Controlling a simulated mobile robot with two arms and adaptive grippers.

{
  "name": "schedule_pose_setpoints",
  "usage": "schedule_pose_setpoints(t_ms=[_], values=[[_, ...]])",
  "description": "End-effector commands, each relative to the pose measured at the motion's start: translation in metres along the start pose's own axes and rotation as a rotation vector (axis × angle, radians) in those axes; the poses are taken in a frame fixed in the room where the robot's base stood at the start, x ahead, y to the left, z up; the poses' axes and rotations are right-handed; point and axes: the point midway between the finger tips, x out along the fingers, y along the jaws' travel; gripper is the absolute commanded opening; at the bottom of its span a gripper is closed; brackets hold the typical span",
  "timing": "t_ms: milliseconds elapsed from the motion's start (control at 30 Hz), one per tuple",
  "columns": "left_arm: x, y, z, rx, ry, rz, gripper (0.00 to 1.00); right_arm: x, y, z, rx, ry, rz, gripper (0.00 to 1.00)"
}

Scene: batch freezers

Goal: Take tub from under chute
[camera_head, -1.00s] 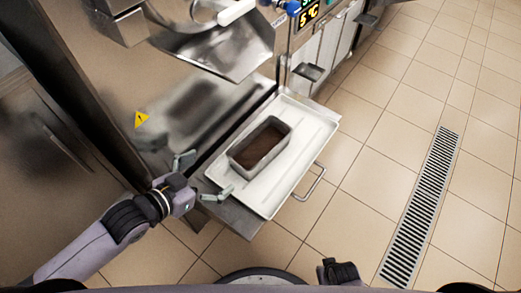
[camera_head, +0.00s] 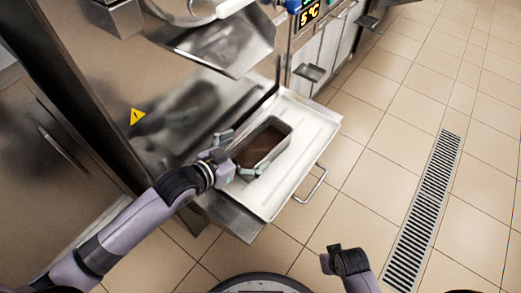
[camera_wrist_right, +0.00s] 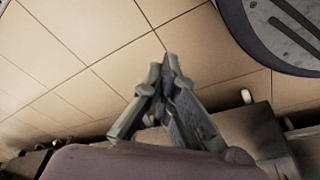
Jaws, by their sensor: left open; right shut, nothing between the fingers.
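A rectangular metal tub (camera_head: 274,141) with a dark brown filling sits on a pale tray (camera_head: 306,147) below the steel chute (camera_head: 226,44). My left gripper (camera_head: 237,154) is open at the tub's near-left end. One finger is by its far side and the other by its near side; I cannot tell whether they touch it. The left hand hides part of that end. My right gripper (camera_wrist_right: 168,62) is shut and empty above the floor in the right wrist view. In the head view only part of my right arm shows at the bottom.
The steel machine front with a yellow warning sign (camera_head: 137,116) stands behind the tray. A wire handle (camera_head: 314,186) sticks out from the tray's right side. The tiled floor with a drain grate (camera_head: 424,208) is clear at right.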

Motion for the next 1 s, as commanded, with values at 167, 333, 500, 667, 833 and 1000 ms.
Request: schedule_pose_setpoints(t_ms=[167,333,500,667,833,1000], values=[[0.028,-0.003,-0.004,0.0,0.001,0.0,1.0,-0.018,0.001,-0.011,0.002,0.016,0.002,0.0],[0.044,-0.002,-0.003,0.0,0.0,0.0,1.0,-0.032,0.002,-0.017,0.004,0.021,0.003,0.0],[0.046,-0.002,-0.003,0.001,-0.001,0.0,1.0,-0.035,0.002,-0.018,0.004,0.022,0.004,0.0],[0.045,-0.002,-0.003,0.001,-0.001,0.0,0.95,-0.034,0.002,-0.018,0.004,0.022,0.003,0.0],[0.045,-0.002,-0.003,0.0,-0.001,0.0,0.83,-0.034,0.002,-0.018,0.004,0.022,0.003,0.0],[0.045,-0.002,-0.003,0.0,-0.001,0.0,0.72,-0.034,0.002,-0.018,0.004,0.023,0.003,0.0]])
